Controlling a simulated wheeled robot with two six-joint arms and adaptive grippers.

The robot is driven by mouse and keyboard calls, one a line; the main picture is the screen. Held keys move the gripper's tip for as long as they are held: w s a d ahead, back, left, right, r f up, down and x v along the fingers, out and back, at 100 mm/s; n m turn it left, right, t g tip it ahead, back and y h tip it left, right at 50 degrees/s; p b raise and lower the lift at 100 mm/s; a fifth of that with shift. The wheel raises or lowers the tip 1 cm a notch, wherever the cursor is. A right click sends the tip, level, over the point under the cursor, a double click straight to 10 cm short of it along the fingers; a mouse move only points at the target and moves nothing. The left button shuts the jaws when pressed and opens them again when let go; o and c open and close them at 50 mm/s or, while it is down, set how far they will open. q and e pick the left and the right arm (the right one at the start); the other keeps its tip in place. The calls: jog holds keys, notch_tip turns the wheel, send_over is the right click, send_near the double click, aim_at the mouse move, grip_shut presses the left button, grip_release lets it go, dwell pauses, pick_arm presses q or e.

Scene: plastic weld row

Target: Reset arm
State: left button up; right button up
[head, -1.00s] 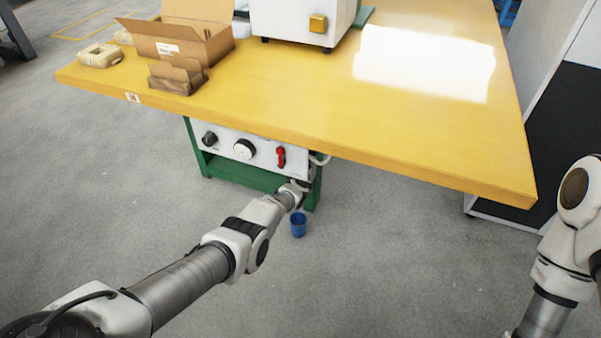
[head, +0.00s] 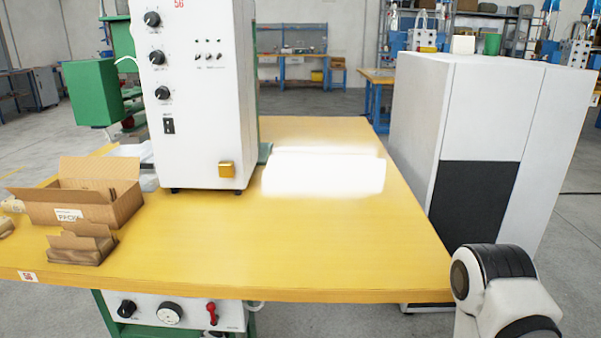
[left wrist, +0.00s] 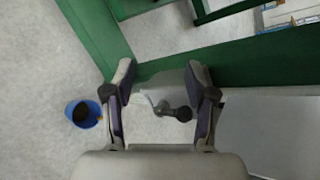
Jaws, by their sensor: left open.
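My left gripper (left wrist: 159,82) shows in the left wrist view with its two fingers spread apart. A small dark part with a rounded end (left wrist: 180,112) shows between the fingers; I cannot tell how far from them it is. The head view does not show my left arm. My right arm (head: 500,290) shows at the lower right of the head view, beside the table corner, and its gripper is out of the picture.
A yellow table (head: 300,245) carries a white machine (head: 205,130), an open carton (head: 105,205) and a small brown box (head: 82,248). Below is a control panel (head: 190,313) with a red switch (head: 212,312). A blue cup (left wrist: 83,113) stands by the green frame (left wrist: 100,35). A white cabinet (head: 500,110) stands right.

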pick_arm(q)
jog(key=s+a+f+m+g, duration=0.2)
jog(key=s+f+m+g, duration=0.1)
jog(key=s+f+m, duration=0.75)
jog(key=s+a+r+m+g, duration=0.1)
jog(key=s+m+g, duration=0.2)
jog(key=s+m, duration=1.1)
jog(key=s+d+r+m+g+h, duration=0.1)
jog(key=s+r+m+g, duration=0.15)
jog(key=s+m, duration=0.5)
jog(key=s+d+r+m+g, duration=0.1)
jog(key=s+r+m, duration=0.2)
jog(key=s+m, duration=0.45)
jog(key=s+d+r+m+g+h, duration=0.25)
jog(key=s+r+m, duration=0.7)
jog(key=s, duration=0.55)
notch_tip(320, 180, up, 24)
jog(key=d+p, duration=0.1)
jog(key=p, duration=2.2)
jog(key=shift+f, duration=0.15)
